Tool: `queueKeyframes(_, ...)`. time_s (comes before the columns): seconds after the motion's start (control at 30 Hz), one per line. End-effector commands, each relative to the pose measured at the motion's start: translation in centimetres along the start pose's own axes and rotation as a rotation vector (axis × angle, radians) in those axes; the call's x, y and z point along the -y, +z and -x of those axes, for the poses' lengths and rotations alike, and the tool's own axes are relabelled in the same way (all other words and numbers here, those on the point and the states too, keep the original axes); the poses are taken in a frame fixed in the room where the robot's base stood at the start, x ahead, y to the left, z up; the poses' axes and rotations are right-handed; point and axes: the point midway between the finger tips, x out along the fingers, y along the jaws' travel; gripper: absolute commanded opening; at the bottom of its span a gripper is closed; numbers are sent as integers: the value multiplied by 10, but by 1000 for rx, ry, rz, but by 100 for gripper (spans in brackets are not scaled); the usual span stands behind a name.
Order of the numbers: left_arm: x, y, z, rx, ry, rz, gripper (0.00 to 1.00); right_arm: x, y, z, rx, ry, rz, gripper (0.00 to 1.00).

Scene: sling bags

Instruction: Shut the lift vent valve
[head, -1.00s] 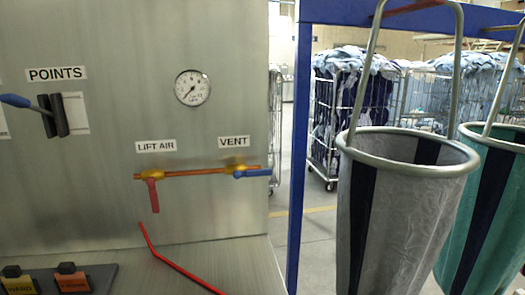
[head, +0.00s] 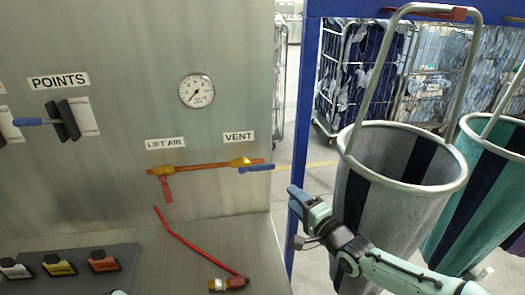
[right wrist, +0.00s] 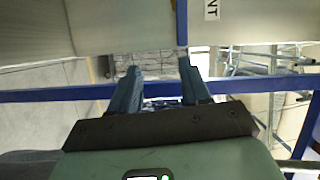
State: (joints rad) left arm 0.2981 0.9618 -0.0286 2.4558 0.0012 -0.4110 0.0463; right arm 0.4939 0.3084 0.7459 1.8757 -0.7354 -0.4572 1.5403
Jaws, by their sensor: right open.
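The vent valve has a yellow body (head: 240,162) at the right end of the copper pipe (head: 205,168), under the VENT label (head: 238,136). Its blue handle (head: 257,168) lies roughly level, along the pipe and pointing right. The lift air valve's red handle (head: 167,187) hangs down at the pipe's left end. My right gripper (head: 299,217) is open, below and right of the blue handle and apart from it, by the blue post. The right wrist view shows its two fingers (right wrist: 160,88) spread with nothing between them.
A blue post (head: 298,150) stands right of the panel. A grey striped sling bag (head: 385,170) hangs close to my right arm, with a green bag (head: 480,190) beyond it. A red hose (head: 195,244) lies on the ledge. A pressure gauge (head: 196,90) sits above the pipe.

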Motion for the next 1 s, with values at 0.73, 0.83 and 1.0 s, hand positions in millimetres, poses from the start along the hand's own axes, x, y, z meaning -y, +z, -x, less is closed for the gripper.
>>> queueKeyframes(0.73, -23, 9, 25, 51, 26, -52, 43, 42, 5, -102, 24, -47, -87, 47)
queueKeyframes(0.83, -26, 5, 31, 46, 28, -54, 43, 42, 5, -117, 23, -45, -87, 47)
queueKeyframes(1.0, -30, 0, 37, 40, 30, -56, 43, 41, 5, -132, 23, -44, -86, 47)
